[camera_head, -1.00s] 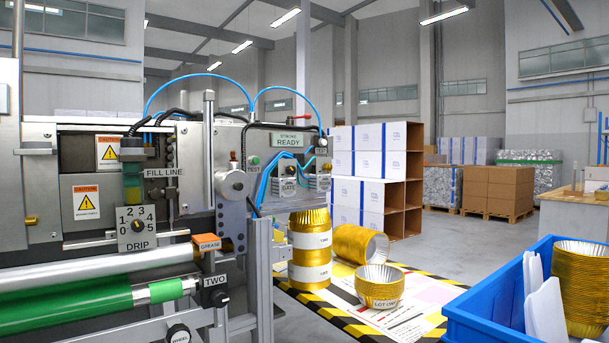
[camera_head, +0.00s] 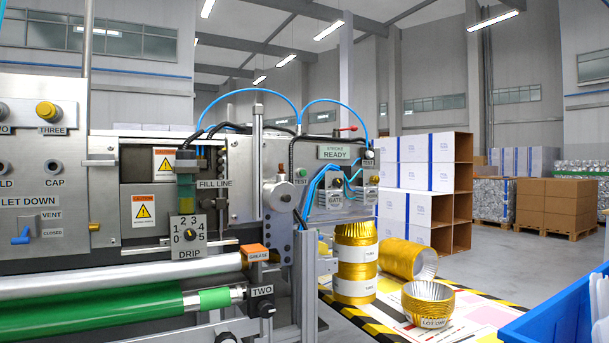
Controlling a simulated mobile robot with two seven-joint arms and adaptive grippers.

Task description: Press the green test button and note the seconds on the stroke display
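The stroke display (camera_head: 346,152) is a small panel at the upper right of the press; it reads "STROKE READY", with no seconds shown. A small green button (camera_head: 301,172) sits left of it, above a label (camera_head: 301,182) reading "TEST". Another small knob (camera_head: 369,154) with a label that seems to read "TEST" sits at the panel's right edge. A "GATE" control (camera_head: 337,187) is below the display. Neither of my grippers is in view.
A blue bin (camera_head: 560,312) is at the lower right. Machine controls, including the drip dial (camera_head: 189,234), fill the left.

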